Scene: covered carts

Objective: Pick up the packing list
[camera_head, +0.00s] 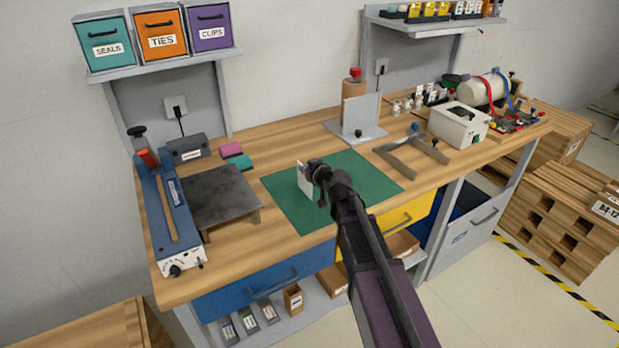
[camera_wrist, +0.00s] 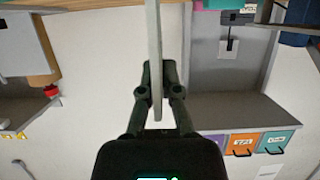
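A thin white sheet, which I take to be the packing list (camera_head: 305,181), stands upright above the green mat in the head view. In the wrist view the packing list (camera_wrist: 154,38) shows edge-on as a pale narrow strip running between the fingers. My gripper (camera_head: 314,176) is at the sheet's right side in the head view. In the wrist view my gripper (camera_wrist: 157,72) has its two dark fingers close together on either side of the sheet, shut on it. Any writing on the sheet cannot be read.
The green mat (camera_head: 286,203) lies on the wooden workbench (camera_head: 245,247). A blue sealer (camera_head: 168,215) and dark plate (camera_head: 222,194) are left. A grey stand (camera_head: 355,121), metal frame (camera_head: 411,150) and white box (camera_head: 458,124) are behind and right. Labelled bins (camera_head: 160,34) sit on a shelf.

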